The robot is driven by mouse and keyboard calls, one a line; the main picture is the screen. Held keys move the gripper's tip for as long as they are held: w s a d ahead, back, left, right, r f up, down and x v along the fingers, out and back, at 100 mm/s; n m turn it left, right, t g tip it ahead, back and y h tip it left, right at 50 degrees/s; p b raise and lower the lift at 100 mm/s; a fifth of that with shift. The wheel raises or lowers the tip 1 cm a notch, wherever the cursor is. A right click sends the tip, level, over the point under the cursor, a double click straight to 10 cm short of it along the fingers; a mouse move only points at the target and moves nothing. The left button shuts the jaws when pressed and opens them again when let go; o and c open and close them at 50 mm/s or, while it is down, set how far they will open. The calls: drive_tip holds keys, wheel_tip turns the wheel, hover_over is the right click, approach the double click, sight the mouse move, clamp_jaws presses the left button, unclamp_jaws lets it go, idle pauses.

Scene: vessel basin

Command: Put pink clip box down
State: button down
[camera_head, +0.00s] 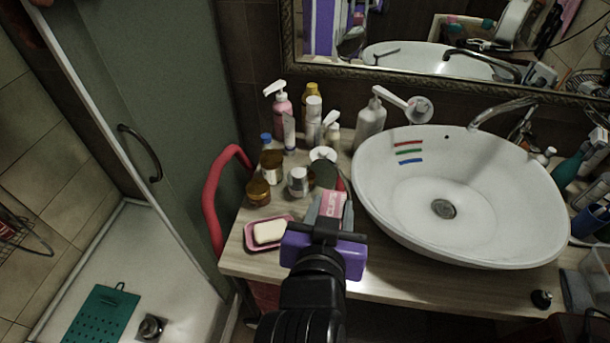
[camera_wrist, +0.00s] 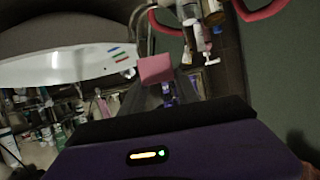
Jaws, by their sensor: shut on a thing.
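The pink clip box (camera_head: 333,203) is small and shows at the tips of my gripper (camera_head: 330,212), over the counter just left of the white basin. My gripper is shut on it. The box also shows in the wrist view (camera_wrist: 156,69) as a plain pink block at the end of my gripper. My wrist and gripper body hide the counter below, so I cannot tell whether the box touches the countertop.
The white basin (camera_head: 400,230) stands close on the right. A pink soap dish (camera_head: 250,243) with white soap (camera_head: 269,232) lies to the left. Brown jars (camera_head: 258,192), a silver-topped jar (camera_head: 298,182) and several bottles crowd behind. A red rail (camera_head: 211,205) borders the counter's left end.

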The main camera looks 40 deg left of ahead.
drive_tip(key=shift+s+a+r, duration=0.2)
drive_tip(key=shift+a+r, duration=0.2)
drive_tip(key=shift+a, duration=0.1)
drive_tip(key=shift+a+f, duration=0.1)
drive_tip(key=shift+f, duration=0.25)
wheel_tip(320, 180, down, 19)
drive_tip(key=shift+f, duration=0.1)
drive_tip(key=shift+f, duration=0.1)
drive_tip(key=c, duration=0.9)
unclamp_jaws()
